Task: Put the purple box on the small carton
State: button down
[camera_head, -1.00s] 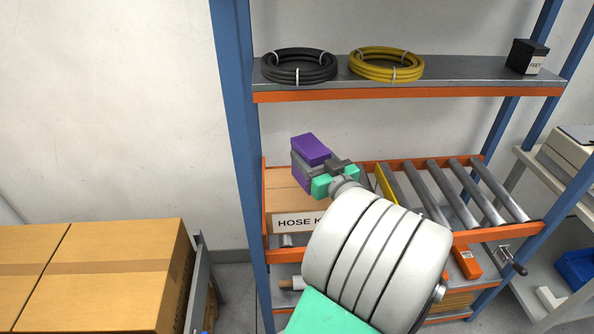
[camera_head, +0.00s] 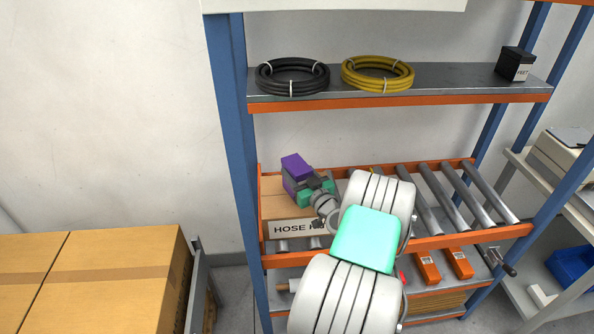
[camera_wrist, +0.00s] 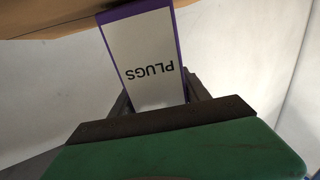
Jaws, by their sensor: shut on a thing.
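The purple box (camera_head: 296,167) is held in my gripper (camera_head: 304,186), which is shut on it, over the small carton at the left end of the roller shelf. In the wrist view the box's white face marked PLUGS (camera_wrist: 150,62) sits between the dark fingers (camera_wrist: 158,100). The small carton (camera_head: 272,204) is tan with a HOSE label, partly hidden by my gripper and arm. A tan surface (camera_wrist: 60,15), likely the carton, lies at the box's far end in the wrist view. I cannot tell whether the box touches the carton.
Metal rollers (camera_head: 465,192) fill the shelf to the right. The shelf above holds a black hose coil (camera_head: 292,87), a yellow coil (camera_head: 378,86) and a small black box (camera_head: 515,64). A blue upright (camera_head: 237,150) stands left of the carton. Large cartons (camera_head: 110,285) are at lower left.

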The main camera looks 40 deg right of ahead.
jog(key=shift+f+b, duration=0.2)
jog(key=shift+b, duration=0.15)
jog(key=c, duration=0.5)
grip_release()
jog(key=shift+r+p, duration=0.25)
jog(key=shift+p, duration=0.1)
jog(key=b+v, duration=0.3)
jog(key=v, duration=0.9)
